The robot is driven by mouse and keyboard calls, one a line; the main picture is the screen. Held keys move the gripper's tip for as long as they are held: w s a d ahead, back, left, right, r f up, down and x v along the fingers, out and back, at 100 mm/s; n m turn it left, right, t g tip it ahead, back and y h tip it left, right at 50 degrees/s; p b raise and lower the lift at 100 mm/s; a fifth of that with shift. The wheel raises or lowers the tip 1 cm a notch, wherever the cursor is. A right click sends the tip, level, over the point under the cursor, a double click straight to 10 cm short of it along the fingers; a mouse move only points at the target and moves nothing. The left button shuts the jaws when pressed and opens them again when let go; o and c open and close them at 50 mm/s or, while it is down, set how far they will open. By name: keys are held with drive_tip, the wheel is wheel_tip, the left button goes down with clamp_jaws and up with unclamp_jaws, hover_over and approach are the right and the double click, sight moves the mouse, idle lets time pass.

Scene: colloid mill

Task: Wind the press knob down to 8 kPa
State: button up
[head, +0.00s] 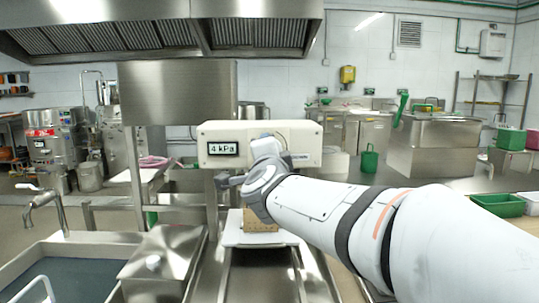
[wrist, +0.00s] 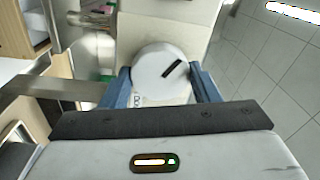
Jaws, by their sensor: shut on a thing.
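The press is a cream box (head: 305,135) on a steel stand, with a display (head: 222,148) that reads 4 kPa. In the wrist view the round white press knob (wrist: 160,74) has a dark slanted pointer mark on its face. My gripper (wrist: 163,88) has its two blue fingers on either side of the knob and is shut on it. In the head view my wrist and arm cover the knob. Below the box, a tan block (head: 262,224) shows partly behind my arm, over a white plate (head: 238,238).
A steel sink with a tap (head: 42,200) is at the left. A steel box (head: 160,262) stands beside the press. Green bins (head: 497,205) are at the right. Steel equipment lines the back wall.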

drive_tip(key=shift+r, duration=0.25)
drive_tip(key=o, duration=0.8)
drive_tip(key=shift+d, duration=0.1)
drive_tip(key=shift+o, duration=0.9)
drive_tip(key=shift+f, duration=0.2)
drive_tip(key=s+p, duration=0.1)
drive_tip(key=s, duration=0.7)
drive_tip(key=shift+f, duration=0.2)
drive_tip(key=shift+w+p, duration=0.1)
drive_tip(key=shift+p, duration=0.25)
